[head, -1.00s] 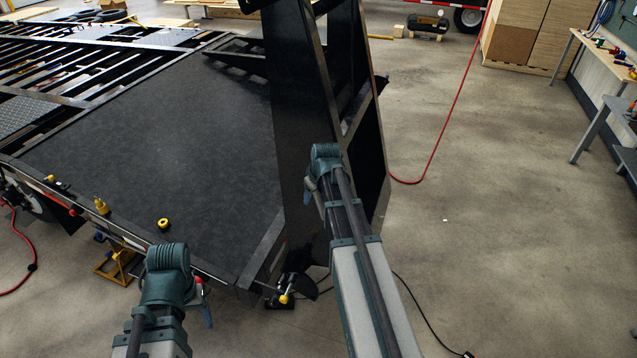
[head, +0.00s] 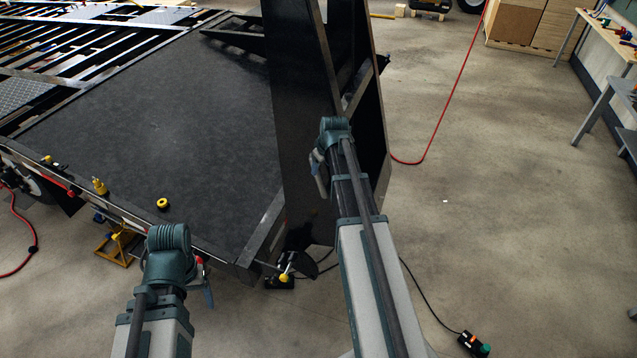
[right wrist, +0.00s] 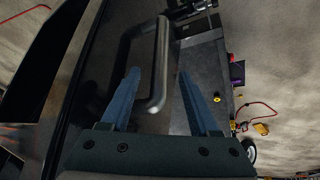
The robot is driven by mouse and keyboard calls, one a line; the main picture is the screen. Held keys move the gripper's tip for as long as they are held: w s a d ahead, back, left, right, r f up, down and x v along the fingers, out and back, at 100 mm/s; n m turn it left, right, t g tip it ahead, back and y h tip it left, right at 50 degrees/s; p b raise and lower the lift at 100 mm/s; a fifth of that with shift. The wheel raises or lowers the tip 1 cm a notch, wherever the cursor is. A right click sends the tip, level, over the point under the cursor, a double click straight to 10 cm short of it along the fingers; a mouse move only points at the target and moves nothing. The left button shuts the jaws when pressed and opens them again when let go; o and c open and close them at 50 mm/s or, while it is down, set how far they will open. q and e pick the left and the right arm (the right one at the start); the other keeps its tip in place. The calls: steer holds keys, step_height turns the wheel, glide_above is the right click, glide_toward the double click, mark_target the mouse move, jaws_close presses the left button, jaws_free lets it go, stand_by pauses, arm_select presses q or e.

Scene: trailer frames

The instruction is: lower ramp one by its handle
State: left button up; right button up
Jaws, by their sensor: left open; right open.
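The ramp (head: 300,150) stands steeply upright at the rear edge of the trailer deck, a tall black panel with an open frame behind it. My right gripper (head: 318,178) is at the near face of this ramp. In the right wrist view, the dark U-shaped handle (right wrist: 160,65) stands out from the panel. The two blue fingers of my right gripper (right wrist: 158,80) are open, with part of the handle between them. No firm contact shows. My left gripper (head: 207,292) hangs open and empty in front of the deck's near edge; its fingertips are small here.
The dark trailer deck (head: 160,125) lies left of the ramp, with a yellow ring (head: 163,204) on it. A red hose (head: 440,120) and a black cable with a control box (head: 472,343) lie on the floor. The floor to the right is largely clear.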

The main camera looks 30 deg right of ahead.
mark_target(319, 174)
steer(key=b+x, duration=0.7)
steer(key=x, duration=0.2)
steer(key=shift+a, duration=0.1)
jaws_close()
stand_by(1.2)
